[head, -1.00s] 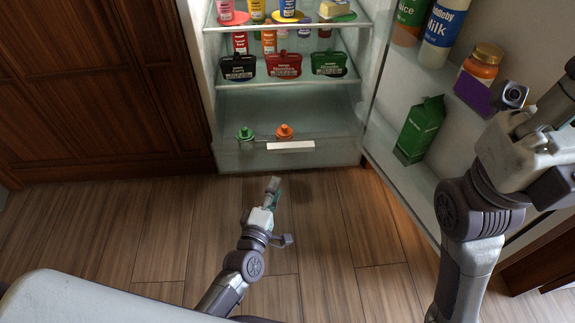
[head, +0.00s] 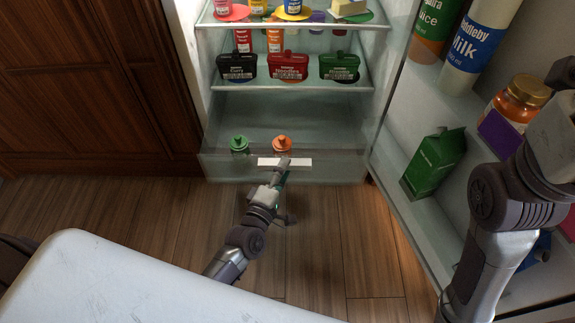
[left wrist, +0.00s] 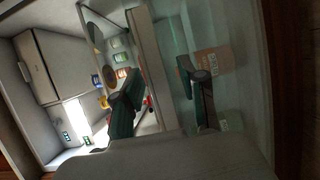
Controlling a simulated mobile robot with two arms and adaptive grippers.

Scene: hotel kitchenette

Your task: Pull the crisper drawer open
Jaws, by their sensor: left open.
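The crisper drawer (head: 225,168) is a clear, see-through box at the bottom of the open fridge. It has a white bar handle (head: 300,162) on its front. A green-capped bottle (head: 239,145) and an orange-capped bottle (head: 282,145) stand inside. Contact cannot be told. My right arm is at the right edge, its gripper out of frame.
Shelves above hold black, red and green packs (head: 288,67). The fridge door (head: 405,235) stands open on the right, with a green carton (head: 434,162) and a milk bottle (head: 477,45). Wood floor (head: 330,240) in front is clear.

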